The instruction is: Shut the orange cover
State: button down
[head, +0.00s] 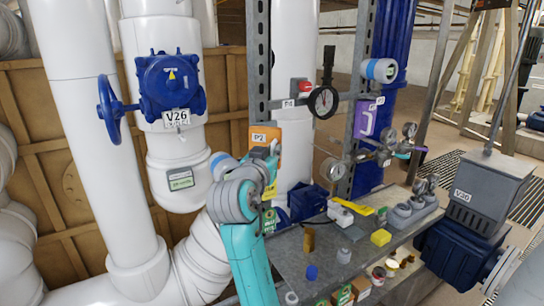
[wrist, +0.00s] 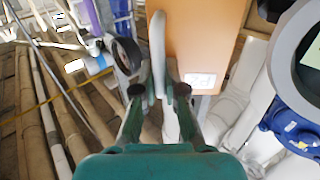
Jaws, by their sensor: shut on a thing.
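The orange cover (head: 266,137), labelled P2, is on the metal frame post left of the gauge in the head view. In the wrist view its orange face (wrist: 205,38) fills the top middle, with a white label near its lower edge. A pale upright bar (wrist: 158,45) runs along the cover's left edge. My gripper (wrist: 158,92) has its fingers on either side of this bar and is shut on it. In the head view my gripper (head: 272,152) is at the cover's lower right, partly hidden by my wrist. How far the cover stands open is unclear.
A blue valve V26 (head: 170,85) on white pipes is to the left. The grey bench (head: 325,260) below holds several small items.

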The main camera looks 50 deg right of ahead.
jog(key=w+d+n+t+y, duration=0.1)
jog(key=d+n+t+y, duration=0.2)
jog(key=d+n+t, duration=0.1)
jog(key=shift+w+d+t, duration=0.15)
jog(key=shift+d+t, duration=0.45)
jog(key=shift+d, duration=0.8)
jog(key=c, duration=1.2)
grip_release()
jog(key=shift+a, duration=0.1)
jog(key=v, duration=1.1)
jog(key=shift+s+a, duration=0.2)
jog(key=shift+s, duration=0.15)
